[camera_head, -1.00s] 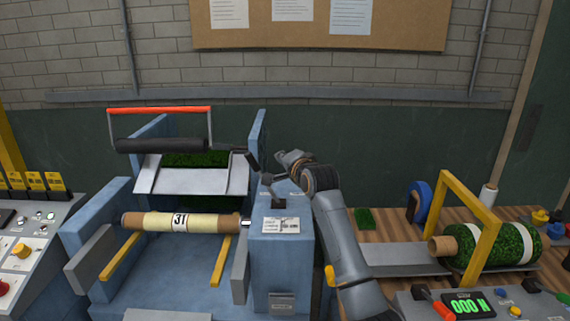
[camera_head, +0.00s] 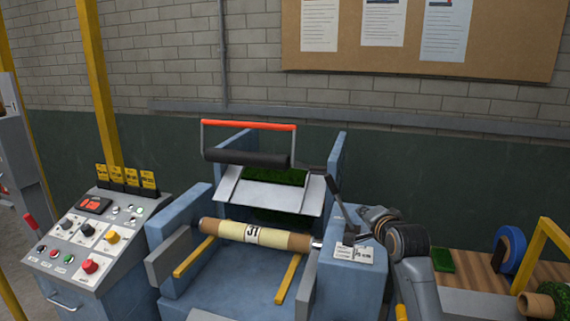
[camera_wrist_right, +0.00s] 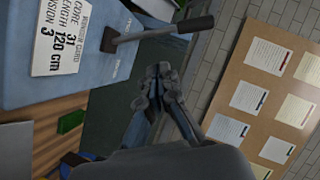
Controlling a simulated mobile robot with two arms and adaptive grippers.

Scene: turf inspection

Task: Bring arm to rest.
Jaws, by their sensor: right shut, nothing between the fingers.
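My right gripper (camera_head: 368,213) is shut and empty, just right of the black lever (camera_head: 335,193) on the blue machine's right housing (camera_head: 345,280). A gap shows between the fingers and the lever. The right wrist view shows the shut fingers (camera_wrist_right: 158,75) in the middle, with the lever (camera_wrist_right: 165,33) above them and the blue housing (camera_wrist_right: 60,45) at upper left. My right arm comes in from the lower right, bent at the wrist. My left gripper is in neither current view.
The winding machine holds a tan core (camera_head: 275,235) marked 31, below a roller with a red bar (camera_head: 248,125). A control console (camera_head: 90,240) stands left. The wooden table (camera_head: 480,278) at right bears a blue ring (camera_head: 510,250) and a yellow frame (camera_head: 545,250).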

